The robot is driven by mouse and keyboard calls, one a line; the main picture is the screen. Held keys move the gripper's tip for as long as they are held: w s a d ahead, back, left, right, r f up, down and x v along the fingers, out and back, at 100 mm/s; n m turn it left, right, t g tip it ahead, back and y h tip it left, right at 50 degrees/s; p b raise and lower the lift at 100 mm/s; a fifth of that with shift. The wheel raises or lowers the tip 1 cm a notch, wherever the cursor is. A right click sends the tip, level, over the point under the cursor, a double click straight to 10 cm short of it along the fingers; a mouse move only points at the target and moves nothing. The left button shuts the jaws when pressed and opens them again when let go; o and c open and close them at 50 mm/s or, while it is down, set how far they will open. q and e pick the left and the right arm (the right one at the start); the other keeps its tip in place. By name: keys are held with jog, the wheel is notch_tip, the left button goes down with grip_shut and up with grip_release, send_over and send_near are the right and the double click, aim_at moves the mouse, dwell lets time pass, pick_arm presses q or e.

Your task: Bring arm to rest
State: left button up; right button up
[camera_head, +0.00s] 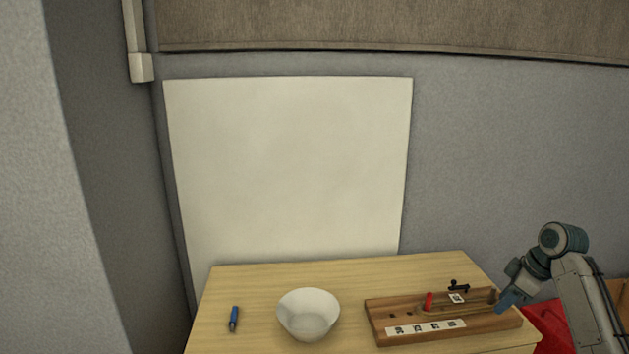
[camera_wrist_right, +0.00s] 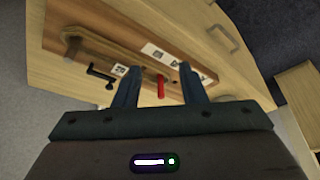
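My right arm comes in from the right in the head view. Its gripper (camera_head: 504,303) is at the right end of a brown wooden board (camera_head: 378,321). In the right wrist view the right gripper (camera_wrist_right: 158,76) has its two fingers apart, with nothing held between them. The red peg (camera_wrist_right: 161,88) on the board shows beyond the gap between the fingers. In the head view, the fingers overlap the board's right end; I cannot tell whether they touch it. My left gripper is not in view.
The light wood table (camera_head: 245,284) also holds a white bowl (camera_head: 308,331) and a blue pen-like item (camera_head: 234,318). The board carries a red peg (camera_head: 428,301), a small black piece (camera_head: 458,286) and white labels. A red object (camera_head: 548,322) stands beyond the table's right edge.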

jog(key=s+a+f+m+h, duration=0.1)
jog(key=s+a+f, duration=0.55)
jog(key=f, duration=0.35)
jog(key=s+a+f+m+h, duration=0.1)
jog(key=s+a+f+m, duration=0.1)
jog(key=s+a+f, duration=0.5)
jog(key=s+a+f+m+h, duration=0.1)
jog(key=s+a+f+m, duration=0.15)
jog(key=s, duration=1.05)
jog(key=s+a+f+m+h, duration=0.1)
jog(key=s+a+m, duration=0.15)
jog(key=s, duration=1.05)
notch_tip(320, 180, down, 28)
jog(key=d+f+m, duration=0.1)
jog(key=d, duration=0.2)
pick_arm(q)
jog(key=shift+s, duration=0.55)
pick_arm(e)
jog(key=s+d+f+g, duration=0.1)
jog(key=s+f, duration=1.4)
jog(key=f, duration=0.4)
jog(key=shift+s+g, duration=0.3)
